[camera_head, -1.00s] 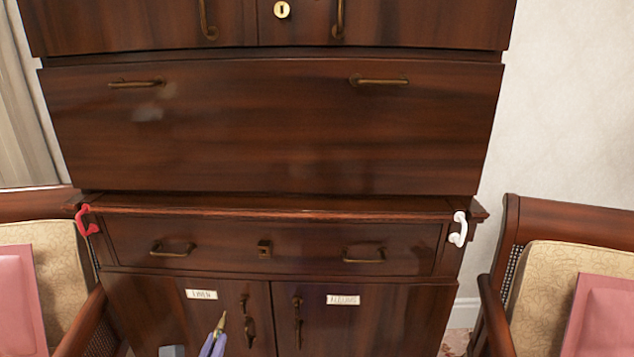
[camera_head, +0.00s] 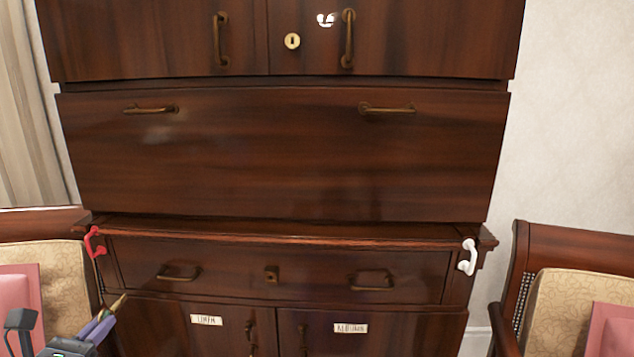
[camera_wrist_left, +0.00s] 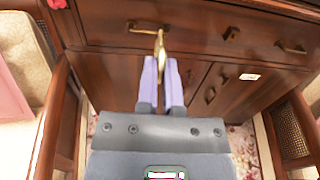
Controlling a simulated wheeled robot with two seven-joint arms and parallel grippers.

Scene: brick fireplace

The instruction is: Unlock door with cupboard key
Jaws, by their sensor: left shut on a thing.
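A tall dark wooden cupboard (camera_head: 290,150) fills the head view. A round brass keyhole plate (camera_head: 292,41) sits by the seam of its upper doors. My left gripper (camera_head: 106,318) is at the lower left, in front of the lower part of the cupboard. Its purple fingers are shut on a brass key (camera_head: 118,304). The key also shows in the left wrist view (camera_wrist_left: 160,48), sticking out past the fingertips. The key is well below and left of the round keyhole plate, apart from it. My right gripper is out of view.
A red handle-like piece (camera_head: 94,242) and a white one (camera_head: 467,257) hang at the cupboard's ledge ends. The drawer has a small square fitting (camera_head: 272,274). Cushioned chairs stand at left (camera_head: 60,275) and right (camera_head: 560,290). Space before the upper doors looks clear.

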